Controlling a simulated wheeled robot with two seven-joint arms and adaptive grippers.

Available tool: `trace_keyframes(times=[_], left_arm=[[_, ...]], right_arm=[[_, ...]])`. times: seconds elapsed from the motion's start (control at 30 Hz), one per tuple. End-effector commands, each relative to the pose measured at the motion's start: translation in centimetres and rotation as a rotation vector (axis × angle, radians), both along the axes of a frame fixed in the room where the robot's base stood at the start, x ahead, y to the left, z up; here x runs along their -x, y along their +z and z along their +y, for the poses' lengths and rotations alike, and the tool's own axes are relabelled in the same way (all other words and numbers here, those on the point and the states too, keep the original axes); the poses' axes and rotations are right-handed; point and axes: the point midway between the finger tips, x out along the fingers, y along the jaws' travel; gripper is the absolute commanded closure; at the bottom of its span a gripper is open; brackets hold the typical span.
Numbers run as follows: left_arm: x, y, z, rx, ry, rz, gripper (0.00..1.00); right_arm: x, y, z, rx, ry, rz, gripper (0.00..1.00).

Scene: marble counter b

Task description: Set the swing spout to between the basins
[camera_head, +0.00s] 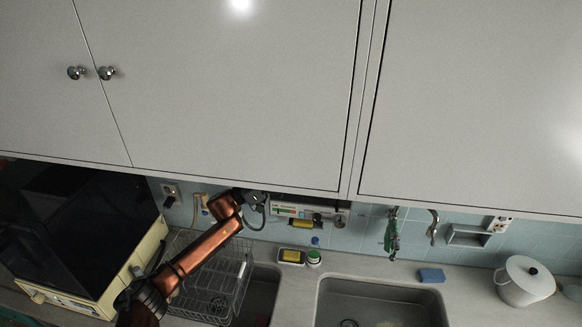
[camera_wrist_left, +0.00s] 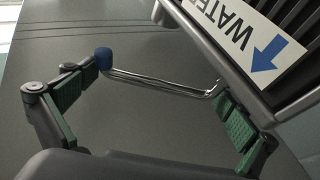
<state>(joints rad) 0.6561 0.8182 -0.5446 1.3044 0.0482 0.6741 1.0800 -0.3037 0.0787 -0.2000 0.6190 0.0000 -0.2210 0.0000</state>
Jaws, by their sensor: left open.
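In the left wrist view a thin chrome spout (camera_wrist_left: 160,80) with a blue tip (camera_wrist_left: 103,58) runs across my open left gripper (camera_wrist_left: 156,83). The blue tip is beside one green-padded finger and the spout's other end is near the other finger; I cannot tell whether either touches. In the head view my left gripper (camera_head: 256,212) is in front of the wall, by the left end of a white wall unit (camera_head: 285,210). The spout cannot be made out clearly there. The left basin (camera_head: 262,293) and right basin (camera_head: 380,303) lie below. My right gripper is not in view.
A blue sponge (camera_head: 431,275) and a white pot (camera_head: 525,284) are right. White cupboards (camera_head: 230,90) hang above.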

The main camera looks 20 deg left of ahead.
Motion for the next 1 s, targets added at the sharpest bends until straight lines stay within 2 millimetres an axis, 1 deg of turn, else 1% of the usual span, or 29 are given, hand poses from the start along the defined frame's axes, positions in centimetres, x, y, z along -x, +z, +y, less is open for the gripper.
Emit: trace_keyframes(times=[0.13, 0.23, 0.5, 0.7, 0.83, 1.0], left_arm=[[0.3, -0.3, 0.4, 0.0, 0.001, 0.002, 0.0], [1.0, -0.9, 1.4, 0.0, 0.002, 0.003, 0.0], [4.1, -3.1, 5.5, -0.002, 0.002, 0.004, 0.0], [5.9, -4.2, 7.8, 0.0, 0.001, 0.002, 0.0], [6.5, -4.5, 8.5, -0.001, -0.001, 0.0, 0.0], [6.7, -4.6, 8.8, 0.0, -0.001, 0.0, 0.0]], right_arm=[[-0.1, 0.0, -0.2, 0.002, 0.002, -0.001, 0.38], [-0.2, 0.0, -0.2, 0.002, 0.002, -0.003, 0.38], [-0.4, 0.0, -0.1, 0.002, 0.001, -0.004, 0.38], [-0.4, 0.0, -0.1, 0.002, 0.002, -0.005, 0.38], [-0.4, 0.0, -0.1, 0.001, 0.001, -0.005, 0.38], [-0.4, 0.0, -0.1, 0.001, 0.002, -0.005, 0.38]])
